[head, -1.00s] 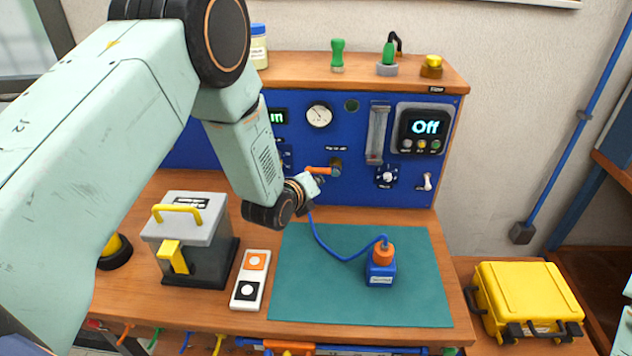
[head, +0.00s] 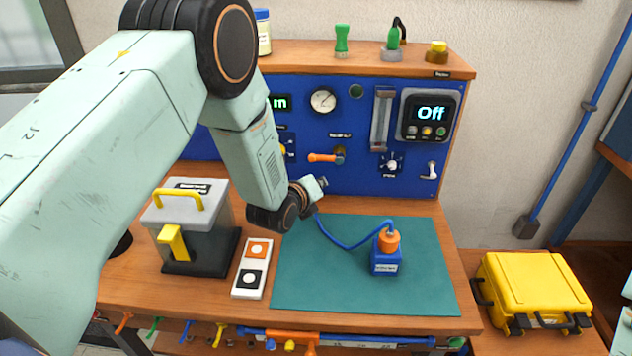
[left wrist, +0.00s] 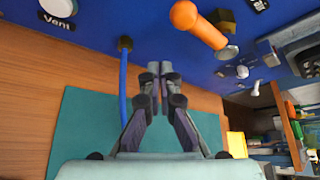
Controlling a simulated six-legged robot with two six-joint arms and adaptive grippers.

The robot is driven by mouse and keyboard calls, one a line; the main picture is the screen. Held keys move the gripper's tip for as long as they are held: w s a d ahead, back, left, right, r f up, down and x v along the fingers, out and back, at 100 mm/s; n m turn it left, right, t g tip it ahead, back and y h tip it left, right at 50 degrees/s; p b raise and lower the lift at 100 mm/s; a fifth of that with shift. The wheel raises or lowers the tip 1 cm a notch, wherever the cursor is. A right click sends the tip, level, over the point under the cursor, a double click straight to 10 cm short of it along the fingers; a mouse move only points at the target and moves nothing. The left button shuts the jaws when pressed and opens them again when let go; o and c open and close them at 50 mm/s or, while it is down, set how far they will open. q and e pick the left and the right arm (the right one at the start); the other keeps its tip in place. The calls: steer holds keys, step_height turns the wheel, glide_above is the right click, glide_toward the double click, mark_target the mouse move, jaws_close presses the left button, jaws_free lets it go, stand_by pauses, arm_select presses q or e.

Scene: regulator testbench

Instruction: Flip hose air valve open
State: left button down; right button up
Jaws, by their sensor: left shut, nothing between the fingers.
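The orange-handled air valve (head: 324,157) sits on the blue panel (head: 345,185), its lever lying roughly level and pointing left in the head view. In the left wrist view the orange lever (left wrist: 198,24) shows large, above and to the right of the fingertips. My left gripper (head: 322,182) is shut and empty, a little below the lever and apart from it. It also shows in the left wrist view (left wrist: 160,72). A blue hose (head: 338,240) runs from the panel to a blue block with an orange top (head: 386,262). My right gripper is not in view.
A teal mat (head: 330,285) covers the bench middle. A grey box with yellow handles (head: 195,235) and a two-button pad (head: 252,268) stand left of it. The panel also holds a gauge (head: 323,100), a flow tube (head: 382,120) and a display reading Off (head: 431,113).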

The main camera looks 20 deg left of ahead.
arm_select(q)
steer(key=s+d+r+p, duration=0.1)
steer(key=s+d+r, duration=0.1)
steer(key=s+r, duration=0.3)
steer(key=shift+s+d, duration=0.2)
steer(key=shift+s, duration=1.5)
steer(key=shift+s, duration=0.1)
